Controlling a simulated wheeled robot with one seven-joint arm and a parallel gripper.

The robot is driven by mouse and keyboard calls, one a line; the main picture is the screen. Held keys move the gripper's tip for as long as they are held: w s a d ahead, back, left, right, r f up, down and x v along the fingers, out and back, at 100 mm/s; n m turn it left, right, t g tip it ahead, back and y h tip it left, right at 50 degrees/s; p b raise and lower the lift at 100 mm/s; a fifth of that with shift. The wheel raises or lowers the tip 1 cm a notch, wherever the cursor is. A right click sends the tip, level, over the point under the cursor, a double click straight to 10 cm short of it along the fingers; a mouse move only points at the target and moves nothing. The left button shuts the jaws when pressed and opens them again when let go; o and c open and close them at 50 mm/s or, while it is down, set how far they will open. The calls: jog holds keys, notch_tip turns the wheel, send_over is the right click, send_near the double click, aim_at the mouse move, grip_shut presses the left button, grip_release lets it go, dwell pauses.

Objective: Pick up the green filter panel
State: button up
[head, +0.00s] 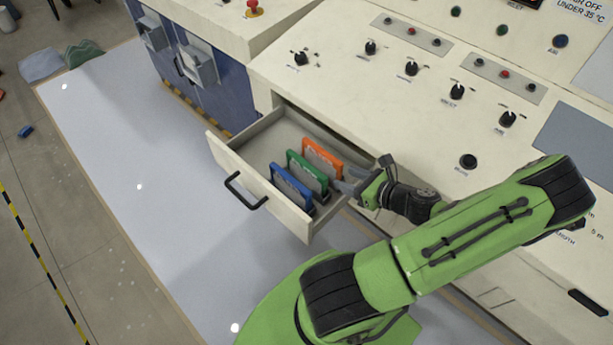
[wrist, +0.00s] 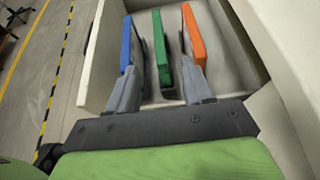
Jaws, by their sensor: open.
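The green filter panel (head: 307,170) stands on edge in an open drawer, between a blue panel (head: 291,187) and an orange panel (head: 322,157). In the wrist view the green panel (wrist: 161,50) lies between my two open fingers. My gripper (head: 348,187) is at the right end of the panels, its fingertips partly hidden in the head view. In the wrist view my gripper (wrist: 161,82) has its left finger near the blue panel (wrist: 126,45) and its right finger near the orange panel (wrist: 193,35). Whether the fingers touch any panel cannot be told.
The pulled-out drawer (head: 228,160) has a black handle (head: 245,190) on its front. Its walls stand close around the panels, and its left part is empty. The control console (head: 400,90) with knobs rises behind it.

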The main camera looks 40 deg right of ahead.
aim_at(309, 165)
jog(key=b+x, duration=0.4)
jog(key=x, duration=1.1)
jog(key=shift+w+a+f, duration=0.15)
jog(key=shift+w+a, duration=0.05)
grip_shut()
